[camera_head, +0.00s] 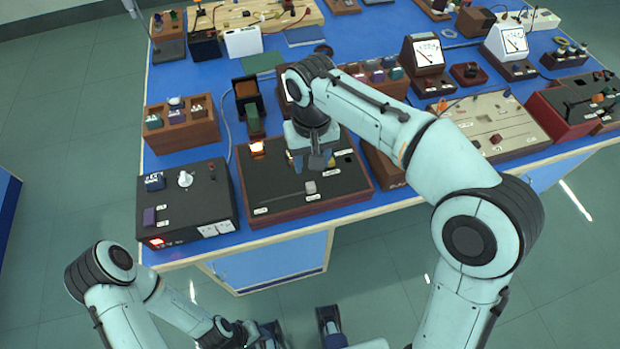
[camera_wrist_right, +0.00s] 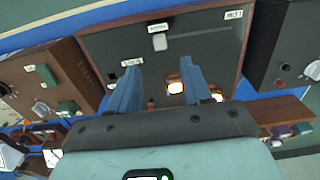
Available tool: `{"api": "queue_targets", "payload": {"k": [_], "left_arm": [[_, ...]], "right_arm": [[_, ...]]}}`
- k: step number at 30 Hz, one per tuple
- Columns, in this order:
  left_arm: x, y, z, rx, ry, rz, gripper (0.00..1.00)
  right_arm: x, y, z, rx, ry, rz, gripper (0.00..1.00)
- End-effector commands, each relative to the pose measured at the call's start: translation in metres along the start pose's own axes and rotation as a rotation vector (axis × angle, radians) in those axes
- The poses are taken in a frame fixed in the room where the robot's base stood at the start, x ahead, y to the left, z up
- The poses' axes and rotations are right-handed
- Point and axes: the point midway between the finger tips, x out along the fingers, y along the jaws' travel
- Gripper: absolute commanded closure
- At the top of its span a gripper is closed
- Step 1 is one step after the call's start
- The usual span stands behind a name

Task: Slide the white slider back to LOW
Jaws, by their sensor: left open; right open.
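The white slider (camera_head: 310,187) is a small pale block on the black-topped, wood-framed panel (camera_head: 275,180). It sits at the right end of a thin slot running left, with small white labels near both ends, too small to read. The slider also shows in the right wrist view (camera_wrist_right: 159,41), beyond the fingertips. My right gripper (camera_head: 312,163) is open above the panel, just behind the slider and apart from it; its two blue fingers (camera_wrist_right: 160,80) hold nothing. My left gripper (camera_head: 299,331) is open and empty, low in front of the bench, cut by the bottom edge.
A lit lamp (camera_head: 257,149) stands at the panel's back left corner. A black control box (camera_head: 185,205) with a white knob is left of the panel. A wooden block of coloured pieces (camera_head: 181,128) stands behind that box. My right arm covers the space right of the panel.

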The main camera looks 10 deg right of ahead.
Motion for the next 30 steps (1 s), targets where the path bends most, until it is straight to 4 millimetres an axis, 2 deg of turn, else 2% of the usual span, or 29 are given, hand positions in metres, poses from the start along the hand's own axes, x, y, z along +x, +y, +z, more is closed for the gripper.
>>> {"api": "queue_targets", "payload": {"k": [1,6,12,18,26,27,29,30], "left_arm": [[0.004,-0.002,0.000,-0.001,-0.002,-0.001,0.51],[0.011,-0.004,0.000,-0.001,-0.003,-0.001,0.51],[0.015,-0.004,-0.002,0.000,0.004,0.001,0.51],[0.016,-0.004,-0.004,0.000,0.008,0.002,0.51],[0.016,-0.004,-0.004,0.000,0.009,0.002,0.51],[0.016,-0.004,-0.004,0.000,0.009,0.002,0.51],[0.016,-0.004,-0.004,0.000,0.009,0.002,0.51],[0.016,-0.004,-0.004,0.000,0.009,0.002,0.51]], "right_arm": [[0.015,0.000,0.001,0.000,-0.005,0.002,0.51],[0.052,0.000,0.001,0.000,-0.005,0.002,0.51],[0.083,0.000,0.000,0.000,-0.003,0.001,0.51],[0.097,0.000,0.000,0.000,-0.001,0.001,0.51],[0.098,0.000,0.000,0.000,-0.001,0.000,0.51],[0.098,0.000,0.000,0.000,-0.001,0.000,0.54],[0.098,0.000,0.000,0.000,-0.001,0.000,0.74],[0.097,0.000,0.000,0.000,-0.001,0.000,0.87]]}}
